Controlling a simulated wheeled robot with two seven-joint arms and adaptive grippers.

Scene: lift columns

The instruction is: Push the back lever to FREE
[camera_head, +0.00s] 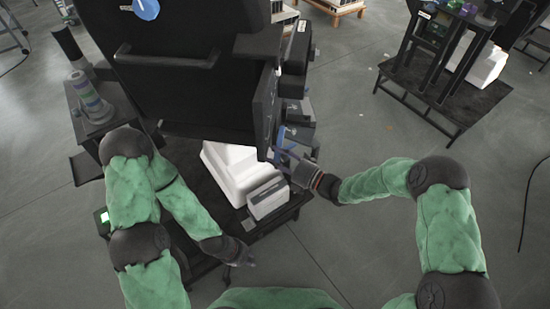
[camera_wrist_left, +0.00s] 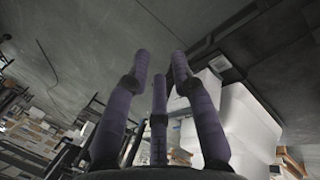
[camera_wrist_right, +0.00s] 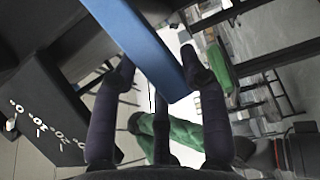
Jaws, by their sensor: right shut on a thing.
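The blue bar of the lever (camera_wrist_right: 142,45) crosses the right wrist view diagonally, between the fingers of my right gripper (camera_wrist_right: 158,72). That gripper is shut on the bar. In the head view my right gripper (camera_head: 284,163) is at the right side of the dark machine (camera_head: 190,90), where part of the blue bar shows. A dark panel with white lettering (camera_wrist_right: 45,125) is left of the bar; I cannot read the lettering. My left gripper (camera_head: 246,262) hangs low in front of the machine. In the left wrist view its fingers (camera_wrist_left: 160,65) are apart and empty.
A white block-like housing (camera_head: 230,170) and a grey box (camera_head: 268,197) sit low at the machine's front. A side stand with stacked rings (camera_head: 92,100) is at left. Another black stand (camera_head: 440,95) is at upper right. Open grey floor lies between.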

